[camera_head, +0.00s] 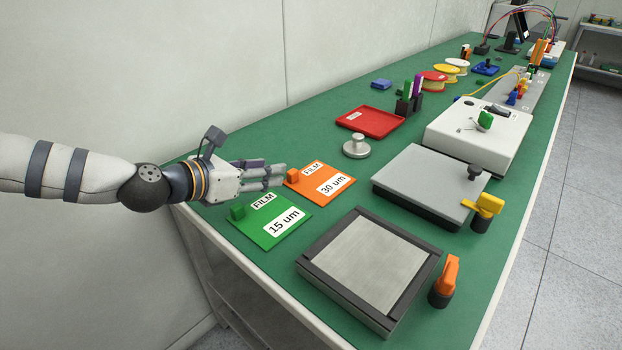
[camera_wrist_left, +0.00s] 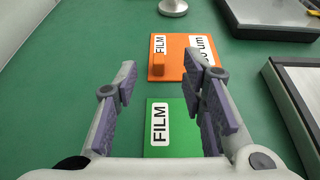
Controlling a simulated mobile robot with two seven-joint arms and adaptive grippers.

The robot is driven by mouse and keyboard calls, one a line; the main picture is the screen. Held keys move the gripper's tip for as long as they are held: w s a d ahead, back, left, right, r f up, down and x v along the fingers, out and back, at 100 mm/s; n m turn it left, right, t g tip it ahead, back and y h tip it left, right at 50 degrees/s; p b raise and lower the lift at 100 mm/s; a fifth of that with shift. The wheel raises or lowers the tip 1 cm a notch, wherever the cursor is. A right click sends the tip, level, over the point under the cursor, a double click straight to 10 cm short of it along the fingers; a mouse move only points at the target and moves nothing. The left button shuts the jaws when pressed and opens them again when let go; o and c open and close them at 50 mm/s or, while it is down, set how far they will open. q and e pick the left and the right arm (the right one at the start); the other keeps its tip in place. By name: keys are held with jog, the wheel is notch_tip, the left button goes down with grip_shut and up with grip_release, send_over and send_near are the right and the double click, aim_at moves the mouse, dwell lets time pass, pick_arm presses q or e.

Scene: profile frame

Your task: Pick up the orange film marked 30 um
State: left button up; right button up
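The orange film marked 30 um (camera_head: 318,192) lies flat on the green bench, with a small orange knob on its left side. It also shows in the left wrist view (camera_wrist_left: 175,52), beyond my fingertips, its number partly hidden by the right finger. My left gripper (camera_head: 280,175) reaches in from the left, its fingertips close to the orange film's knob side. In the left wrist view my left gripper (camera_wrist_left: 160,78) has its two fingers wide apart with nothing between them. My right gripper is not in either view.
A green film marked 15 um (camera_head: 262,236) lies nearer, below my left gripper. A metal weight (camera_head: 356,146) and a red tray (camera_head: 371,121) stand beyond. A dark-framed plate (camera_head: 368,262) and grey plate (camera_head: 430,182) are at the right. The wall borders the bench's left.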

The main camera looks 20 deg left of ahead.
aim_at(291, 172)
pick_arm(q)
jog(key=b+x, duration=0.1)
jog(key=x, duration=0.3)
jog(key=f+b+x, duration=0.1)
jog(key=x, duration=0.3)
jog(key=shift+w+f, duration=0.1)
jog(key=shift+f, duration=0.25)
jog(key=shift+r, duration=0.15)
grip_shut()
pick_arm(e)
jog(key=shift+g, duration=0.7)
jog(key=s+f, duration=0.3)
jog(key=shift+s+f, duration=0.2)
